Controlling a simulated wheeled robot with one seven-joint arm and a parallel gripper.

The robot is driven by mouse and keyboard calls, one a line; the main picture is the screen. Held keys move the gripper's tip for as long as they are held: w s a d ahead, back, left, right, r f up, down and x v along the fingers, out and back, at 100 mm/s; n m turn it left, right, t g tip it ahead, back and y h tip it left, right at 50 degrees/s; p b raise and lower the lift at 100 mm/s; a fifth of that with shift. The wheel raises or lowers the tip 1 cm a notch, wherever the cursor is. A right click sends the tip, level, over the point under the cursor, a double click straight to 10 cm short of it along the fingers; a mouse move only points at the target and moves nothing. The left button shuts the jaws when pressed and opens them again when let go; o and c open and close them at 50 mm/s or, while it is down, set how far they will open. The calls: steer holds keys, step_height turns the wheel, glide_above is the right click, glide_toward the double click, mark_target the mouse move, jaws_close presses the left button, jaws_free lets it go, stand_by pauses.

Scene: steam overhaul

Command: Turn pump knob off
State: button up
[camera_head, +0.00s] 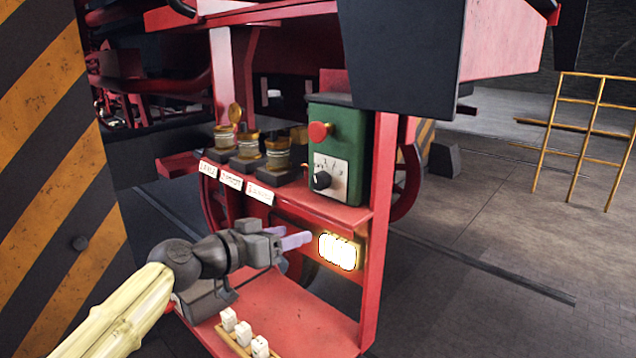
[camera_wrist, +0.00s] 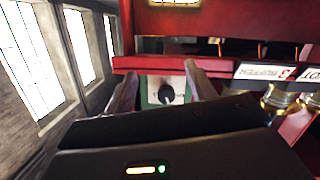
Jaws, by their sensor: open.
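The pump knob (camera_head: 321,180) is a black dial knob on a white numbered plate (camera_head: 331,171), on the front of a green box (camera_head: 345,155) on the red shelf. My gripper (camera_head: 292,238) is open and empty in the head view. It is lower than the knob in that picture, by the lit lamp. In the wrist view the knob (camera_wrist: 167,94) shows between the two spread fingers of my gripper (camera_wrist: 160,74), partly cut off by the gripper body below. The gripper appears apart from it. The dial's exact setting is too small to read.
A red button (camera_head: 319,131) sits above the knob. Several brass-topped fittings (camera_head: 248,143) with white labels (camera_head: 231,181) stand left of the box. The lit lamp (camera_head: 338,252) is below the shelf. A lower red shelf (camera_head: 310,315) holds small white blocks (camera_head: 244,334).

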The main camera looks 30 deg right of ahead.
mark_target(317, 183)
steer(key=s+a+r+t+h, duration=0.1)
steer(key=s+a+r+t, duration=0.1)
steer(key=a+r, duration=0.4)
steer(key=shift+s+a+r+m, duration=0.15)
steer(key=shift+a+r+m, duration=0.25)
steer(key=shift+r, duration=0.35)
steer(key=shift+d, duration=0.15)
steer(key=p+x, duration=0.2)
steer(key=x, duration=0.3)
steer(key=p+x, duration=0.3)
steer(key=x, duration=0.3)
steer(key=p+x, duration=0.2)
steer(key=x, duration=0.4)
steer(key=shift+d+r, duration=0.15)
steer(key=shift+r, duration=0.2)
steer(key=c, duration=1)
